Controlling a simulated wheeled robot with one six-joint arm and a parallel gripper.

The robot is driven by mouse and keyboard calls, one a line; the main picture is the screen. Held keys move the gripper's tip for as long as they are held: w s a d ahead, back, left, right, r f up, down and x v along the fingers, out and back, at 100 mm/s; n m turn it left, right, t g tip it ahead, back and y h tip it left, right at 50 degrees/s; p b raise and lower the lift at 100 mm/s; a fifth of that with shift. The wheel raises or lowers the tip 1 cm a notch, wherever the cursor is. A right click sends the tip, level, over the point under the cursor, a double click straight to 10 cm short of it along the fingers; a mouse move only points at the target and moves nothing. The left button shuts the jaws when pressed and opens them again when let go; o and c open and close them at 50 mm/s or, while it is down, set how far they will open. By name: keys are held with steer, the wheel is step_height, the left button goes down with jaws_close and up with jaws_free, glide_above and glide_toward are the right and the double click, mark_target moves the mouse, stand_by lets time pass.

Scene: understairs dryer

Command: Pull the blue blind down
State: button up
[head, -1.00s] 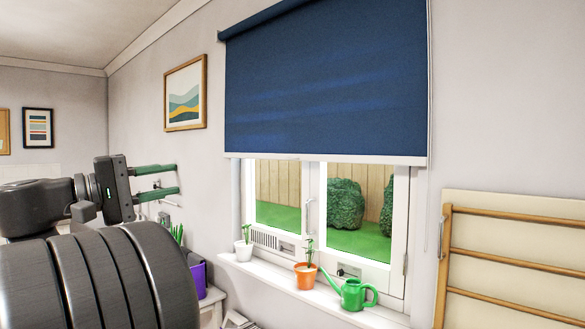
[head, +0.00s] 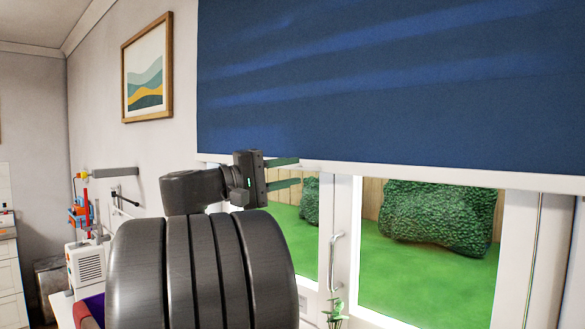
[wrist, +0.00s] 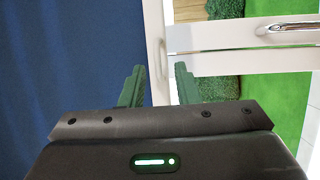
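The blue blind (head: 390,80) hangs over the upper part of the window, with a white bottom bar (head: 420,174) along its lower edge. My gripper (head: 298,172) is open at the left part of that bar, its two green fingers one above the other. In the wrist view, which is turned sideways, the blue blind (wrist: 65,70) fills the left side. The white bar (wrist: 153,40) runs upright in line with the gap between the fingers (wrist: 160,78). I cannot tell whether the fingertips reach around the bar or stop short of it. Nothing is visibly gripped.
The white window frame (head: 340,220) is below the blind, with a metal handle (head: 334,262); the handle also shows in the wrist view (wrist: 292,28). A framed picture (head: 147,70) hangs on the left wall.

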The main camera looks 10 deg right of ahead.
steer(key=shift+d+r, duration=0.15)
steer(key=shift+d, duration=0.5)
steer(key=shift+c, duration=0.4)
steer(key=shift+s, duration=0.1)
jaws_close()
step_height(320, 180, down, 25)
steer(key=b, duration=2)
steer(key=shift+r, duration=0.2)
steer(key=shift+f, duration=0.1)
steer(key=shift+o, duration=0.4)
jaws_free()
